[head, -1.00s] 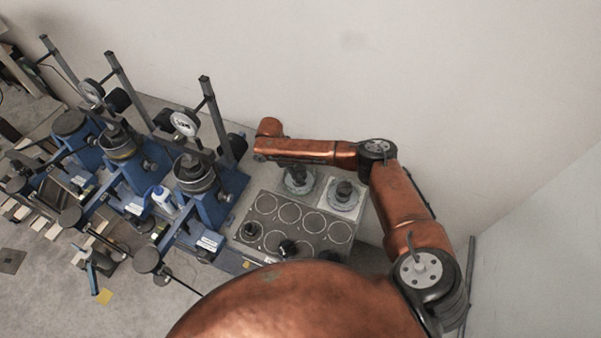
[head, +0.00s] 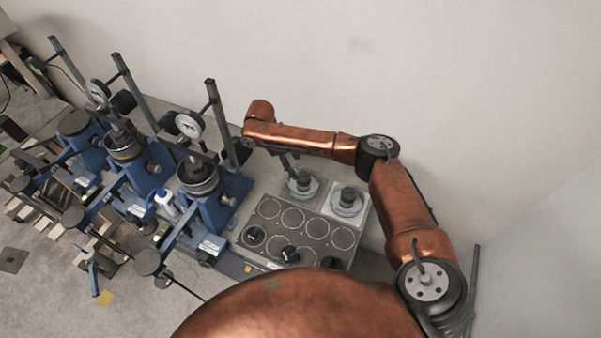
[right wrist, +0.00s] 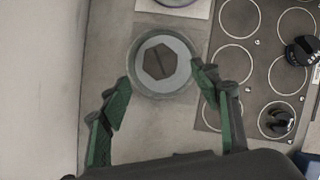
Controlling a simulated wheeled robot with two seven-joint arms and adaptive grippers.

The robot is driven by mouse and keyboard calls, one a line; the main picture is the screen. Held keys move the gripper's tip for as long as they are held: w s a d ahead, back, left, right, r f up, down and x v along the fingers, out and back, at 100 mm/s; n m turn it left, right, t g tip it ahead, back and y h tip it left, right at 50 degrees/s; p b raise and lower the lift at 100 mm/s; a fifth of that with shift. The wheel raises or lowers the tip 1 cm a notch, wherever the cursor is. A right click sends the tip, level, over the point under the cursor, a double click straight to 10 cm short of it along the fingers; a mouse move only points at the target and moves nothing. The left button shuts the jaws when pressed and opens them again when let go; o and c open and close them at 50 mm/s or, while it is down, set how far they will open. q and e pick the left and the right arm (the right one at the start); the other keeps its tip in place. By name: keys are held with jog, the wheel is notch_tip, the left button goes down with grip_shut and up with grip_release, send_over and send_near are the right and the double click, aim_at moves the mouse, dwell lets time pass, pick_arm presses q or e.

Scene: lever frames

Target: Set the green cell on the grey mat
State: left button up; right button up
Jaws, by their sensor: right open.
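A round cell with a pale grey-green rim and dark faceted top (head: 302,185) stands upright on a grey surface at the back of the bench. It also shows in the right wrist view (right wrist: 178,81). A similar cell (head: 347,202) stands on a white mat (right wrist: 143,5) beside it. My left gripper is out of view.
A grey tray (head: 318,245) with several ringed places carries black knobbed pieces (head: 254,236), (head: 290,254). Blue lever frames (head: 212,208) with dials and uprights crowd the left. A wall (head: 400,80) stands close behind my right arm.

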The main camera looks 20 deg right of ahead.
jog(key=shift+v, duration=1.4)
